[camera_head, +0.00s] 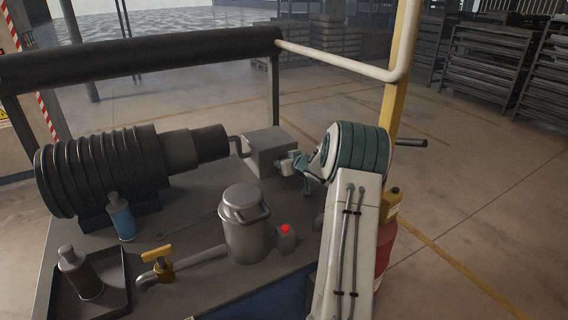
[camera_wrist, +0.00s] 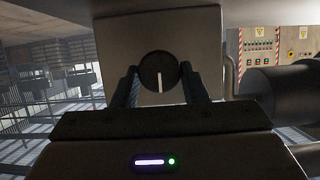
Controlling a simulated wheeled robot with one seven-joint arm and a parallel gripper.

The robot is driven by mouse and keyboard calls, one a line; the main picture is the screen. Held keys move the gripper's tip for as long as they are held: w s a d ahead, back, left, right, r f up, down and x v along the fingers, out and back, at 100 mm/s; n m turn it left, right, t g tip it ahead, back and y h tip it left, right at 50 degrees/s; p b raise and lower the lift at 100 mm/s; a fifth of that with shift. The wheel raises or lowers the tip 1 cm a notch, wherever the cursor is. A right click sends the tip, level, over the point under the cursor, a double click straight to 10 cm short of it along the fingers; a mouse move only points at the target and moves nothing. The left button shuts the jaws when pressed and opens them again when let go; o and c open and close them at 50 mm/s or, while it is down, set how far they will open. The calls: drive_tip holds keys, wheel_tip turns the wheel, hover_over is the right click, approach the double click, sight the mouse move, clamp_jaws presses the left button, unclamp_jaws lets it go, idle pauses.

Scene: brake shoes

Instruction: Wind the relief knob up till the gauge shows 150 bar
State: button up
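The relief knob (camera_wrist: 159,71) is a round black knob with a white mark pointing down, on the pale face of a metal block (camera_wrist: 190,30). In the head view this is the grey box (camera_head: 272,152) at the back of the bench; its knob is hidden there. My gripper (camera_head: 291,165) is at the box's right side. In the wrist view my gripper (camera_wrist: 160,75) has one dark finger on each side of the knob, and both fingertips appear to touch its rim. I cannot make out a gauge or reading in either view.
A large ribbed cylinder (camera_head: 100,170) lies on the bench, left of the box. A yellow post (camera_head: 402,70) rises behind my arm.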

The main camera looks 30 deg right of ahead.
drive_tip(key=shift+r+p, duration=0.15)
drive_tip(key=shift+p, duration=0.25)
drive_tip(key=shift+r+y+p, duration=0.15)
drive_tip(key=shift+y+p, duration=0.15)
drive_tip(key=shift+p, duration=0.6)
drive_tip(key=m+p, duration=0.1)
drive_tip(key=p, duration=0.3)
drive_tip(key=shift+d+r, duration=0.1)
drive_tip(key=shift+r, duration=0.05)
drive_tip(key=m+y+p, duration=0.1)
drive_tip(key=p, duration=0.2)
drive_tip(key=m+y+p, duration=0.1)
drive_tip(key=p, duration=0.2)
drive_tip(key=shift+d+f, duration=0.15)
drive_tip(key=shift+f, duration=0.05)
drive_tip(key=shift+d+f+m+t+y+p, duration=0.15)
drive_tip(key=shift+m+t+y+p, duration=0.35)
drive_tip(key=shift+m+p, duration=0.6)
drive_tip(key=shift+f, duration=0.1)
